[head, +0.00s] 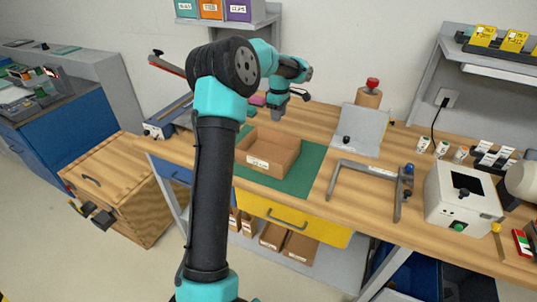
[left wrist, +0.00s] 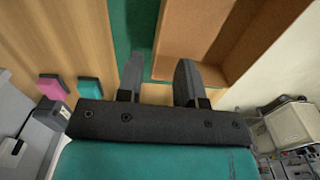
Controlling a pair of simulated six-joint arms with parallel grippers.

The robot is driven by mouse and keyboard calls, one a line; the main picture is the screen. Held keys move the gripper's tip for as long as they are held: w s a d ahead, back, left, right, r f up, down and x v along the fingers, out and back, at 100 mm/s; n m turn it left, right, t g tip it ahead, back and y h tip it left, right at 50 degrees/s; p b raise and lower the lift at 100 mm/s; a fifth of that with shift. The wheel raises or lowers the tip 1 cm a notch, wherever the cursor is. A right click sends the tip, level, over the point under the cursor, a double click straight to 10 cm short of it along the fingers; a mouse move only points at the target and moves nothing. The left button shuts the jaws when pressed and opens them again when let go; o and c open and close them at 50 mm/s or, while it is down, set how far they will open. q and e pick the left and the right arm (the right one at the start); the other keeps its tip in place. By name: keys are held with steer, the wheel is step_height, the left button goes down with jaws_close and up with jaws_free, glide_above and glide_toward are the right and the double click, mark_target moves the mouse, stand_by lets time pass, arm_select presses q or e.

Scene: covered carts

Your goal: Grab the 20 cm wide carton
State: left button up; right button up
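The carton (head: 268,152) is an open-topped brown box with a white label on its front. It sits on a green mat (head: 310,160) on the workbench. In the left wrist view the carton (left wrist: 215,30) fills the upper right, its inside showing. My left gripper (head: 278,112) is just behind the carton's far side in the head view. In the left wrist view the left gripper (left wrist: 158,80) is open. One finger is over the mat beside the carton and the other overlaps a carton wall. I cannot tell whether they touch. My right gripper is not in view.
A grey bracket frame (head: 365,180) and a grey plate stand (head: 360,130) are right of the mat. A white box device (head: 462,195) stands farther right. Pink (left wrist: 52,87) and teal (left wrist: 90,88) blocks lie near my left gripper. A wooden cart (head: 125,180) stands left of the bench.

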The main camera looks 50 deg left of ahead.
mark_target(269, 151)
arm_select(q)
steer(key=shift+f, duration=2.8)
steer(key=shift+d+f, duration=0.1)
steer(key=shift+f, duration=2.5)
steer(key=shift+c, duration=0.2)
jaws_close()
